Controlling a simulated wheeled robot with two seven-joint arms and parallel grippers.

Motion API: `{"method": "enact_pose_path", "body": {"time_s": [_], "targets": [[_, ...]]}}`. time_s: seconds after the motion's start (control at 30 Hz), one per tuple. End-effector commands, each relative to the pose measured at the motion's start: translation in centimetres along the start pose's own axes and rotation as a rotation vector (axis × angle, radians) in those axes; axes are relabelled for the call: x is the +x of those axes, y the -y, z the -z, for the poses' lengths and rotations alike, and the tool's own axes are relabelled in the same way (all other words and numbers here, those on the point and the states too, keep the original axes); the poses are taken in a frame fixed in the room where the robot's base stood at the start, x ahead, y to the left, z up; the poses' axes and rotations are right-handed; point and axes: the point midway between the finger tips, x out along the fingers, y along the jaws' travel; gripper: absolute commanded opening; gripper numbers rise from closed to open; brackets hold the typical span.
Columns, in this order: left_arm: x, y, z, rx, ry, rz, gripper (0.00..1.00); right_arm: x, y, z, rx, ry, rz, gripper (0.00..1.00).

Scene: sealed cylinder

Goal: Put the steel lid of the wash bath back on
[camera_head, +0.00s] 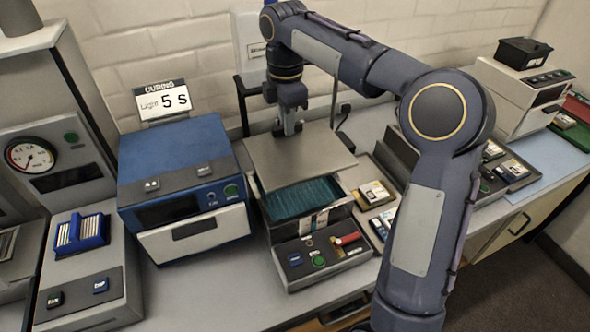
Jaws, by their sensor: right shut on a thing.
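The steel lid (312,163) is a flat grey plate, held over the back part of the wash bath (320,256). My right gripper (289,131) is shut on the lid from above, near its back edge; the exact grip is small in view. The front of the bath is uncovered and shows teal liquid (303,198) inside. I cannot tell whether the lid touches the rim. A small pale item stands at the front of the liquid. My left gripper is not in view.
A blue curing box (177,173) with a "Light 5 S" sign (162,101) stands left of the bath. A blue rack (80,234) sits on a grey unit further left. Trays with small cartridges (374,194) lie right of the bath, partly behind my right arm.

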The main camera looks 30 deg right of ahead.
Motion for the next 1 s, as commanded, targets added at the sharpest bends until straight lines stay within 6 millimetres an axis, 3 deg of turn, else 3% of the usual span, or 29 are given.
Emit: {"method": "enact_pose_path", "body": {"time_s": [0.2,0.6,1.0], "targets": [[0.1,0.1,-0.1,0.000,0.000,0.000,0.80,4.1,0.1,0.0,-0.001,0.000,0.003,0.00],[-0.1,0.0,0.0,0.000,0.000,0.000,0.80,8.6,0.1,0.0,0.001,0.000,0.002,0.00],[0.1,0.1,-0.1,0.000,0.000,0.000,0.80,9.2,0.0,0.0,0.001,0.000,0.000,0.00]]}}
